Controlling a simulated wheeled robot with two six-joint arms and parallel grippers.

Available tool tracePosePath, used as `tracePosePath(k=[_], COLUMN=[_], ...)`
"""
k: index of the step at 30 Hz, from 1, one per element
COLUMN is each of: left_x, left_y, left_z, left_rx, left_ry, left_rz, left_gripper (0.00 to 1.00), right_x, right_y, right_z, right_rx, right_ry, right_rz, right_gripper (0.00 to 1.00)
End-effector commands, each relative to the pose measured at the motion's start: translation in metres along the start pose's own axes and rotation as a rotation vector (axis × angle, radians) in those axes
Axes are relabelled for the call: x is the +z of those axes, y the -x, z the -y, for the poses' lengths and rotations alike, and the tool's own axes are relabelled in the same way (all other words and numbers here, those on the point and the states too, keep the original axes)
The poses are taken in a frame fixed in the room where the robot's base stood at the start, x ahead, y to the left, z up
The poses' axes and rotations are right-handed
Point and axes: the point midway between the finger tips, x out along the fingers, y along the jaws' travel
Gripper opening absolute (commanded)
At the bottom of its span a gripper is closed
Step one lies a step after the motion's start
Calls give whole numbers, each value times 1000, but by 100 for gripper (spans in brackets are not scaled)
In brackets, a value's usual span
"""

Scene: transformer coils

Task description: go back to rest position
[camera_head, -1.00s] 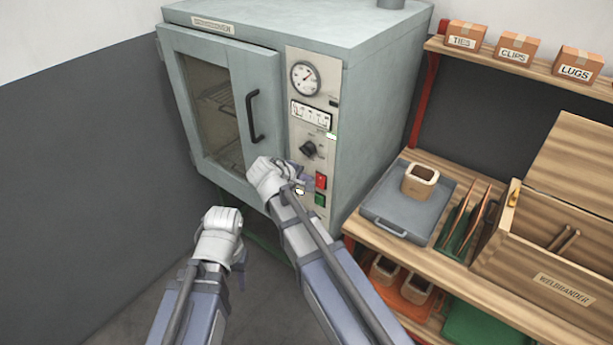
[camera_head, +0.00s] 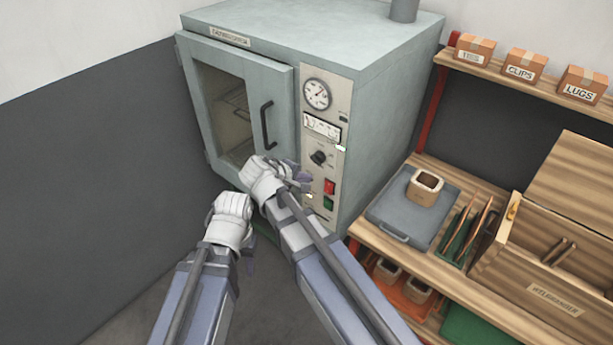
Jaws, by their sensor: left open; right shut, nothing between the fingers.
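My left gripper (camera_head: 232,207) is at the lower middle of the head view, in front of the oven's lower left part. Its fingers are hard to make out from behind, and it appears open and empty. My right gripper (camera_head: 262,172) is just right of it and higher, in front of the oven door's lower right corner, near the control panel. It is shut with nothing visible in it. Whether it touches the door cannot be told. The grey oven (camera_head: 350,45) stands behind both grippers with its door (camera_head: 284,105) shut.
The oven's panel (camera_head: 318,150) carries a gauge, a knob and red and green buttons. To the right, a wooden bench (camera_head: 440,170) holds a grey tray (camera_head: 385,212) with a coil (camera_head: 426,186) on it, and a wooden box (camera_head: 510,265). Labelled cartons (camera_head: 525,65) sit on a shelf above.

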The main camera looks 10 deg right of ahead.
Motion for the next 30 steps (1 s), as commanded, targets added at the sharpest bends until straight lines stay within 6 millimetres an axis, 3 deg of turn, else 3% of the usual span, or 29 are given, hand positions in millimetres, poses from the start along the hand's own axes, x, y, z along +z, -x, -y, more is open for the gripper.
tracePosePath(k=[14, 17, 24, 30], left_x=[0, 0, 0, 0], left_y=[0, 0, 0, 0], left_z=[0, 0, 0, 0], left_rx=[0, 0, 0, 0], left_ry=[0, 0, 0, 0], left_rz=[0, 0, 0, 0], left_gripper=[50, 50, 50, 50], right_x=[3, 22, 79, 102], right_y=[-2, -9, -21, -15], right_z=[2, 11, 54, 78], right_rx=[-11, -85, -402, -589], right_ry=[-9, -71, -334, -486], right_rz=[4, 28, 118, 168], right_gripper=[0, 0, 0, 0])
